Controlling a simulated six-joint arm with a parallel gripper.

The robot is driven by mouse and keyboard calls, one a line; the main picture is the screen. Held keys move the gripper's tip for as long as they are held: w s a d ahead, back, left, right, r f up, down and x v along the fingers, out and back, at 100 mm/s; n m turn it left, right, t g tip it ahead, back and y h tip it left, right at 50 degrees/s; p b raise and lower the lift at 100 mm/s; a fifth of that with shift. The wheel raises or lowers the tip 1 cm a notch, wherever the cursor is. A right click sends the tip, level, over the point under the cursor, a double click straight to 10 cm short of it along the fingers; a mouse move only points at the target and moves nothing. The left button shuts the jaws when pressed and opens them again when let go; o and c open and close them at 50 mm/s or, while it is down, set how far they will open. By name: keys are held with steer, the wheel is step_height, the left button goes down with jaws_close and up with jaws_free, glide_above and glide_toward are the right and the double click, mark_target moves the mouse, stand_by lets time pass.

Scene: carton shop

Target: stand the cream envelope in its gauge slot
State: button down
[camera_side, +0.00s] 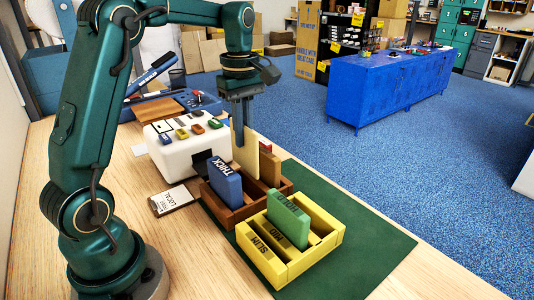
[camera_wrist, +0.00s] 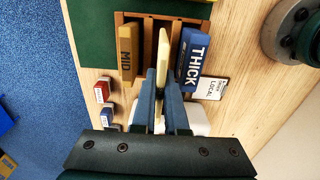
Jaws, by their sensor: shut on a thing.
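The cream envelope (camera_wrist: 163,50) is between the two fingers of my gripper (camera_wrist: 162,88), which is shut on it. It is upright and edge-on in the wrist view, over the middle of the brown wooden rack (camera_wrist: 148,16). In the side view the envelope (camera_side: 250,150) shows beside my gripper (camera_side: 238,140), at the rack's far part. I cannot tell whether its lower edge is in the rack or just above it. The yellow gauge (camera_side: 328,238) stands in front of the rack, with slot labels including SLIM, and holds a green envelope (camera_side: 288,218).
A blue THICK envelope (camera_wrist: 193,56) and a tan MID envelope (camera_wrist: 128,48) stand in the rack on either side of the cream one. The green mat (camera_side: 372,252) is clear right of the gauge. A white box (camera_side: 188,150) and a LOCAL card (camera_side: 172,200) lie left.

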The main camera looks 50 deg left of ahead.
step_height(320, 180, up, 5)
steer(key=shift+f, duration=0.1)
steer(key=s+d, duration=0.3)
steer(key=d, duration=0.5)
steer(key=s+d, duration=0.3)
steer(key=d, duration=0.5)
steer(key=shift+f, duration=3.7)
steer(key=shift+f, duration=0.45)
steer(key=shift+f, duration=0.35)
steer(key=shift+f, duration=0.4)
steer(key=shift+f, duration=0.95)
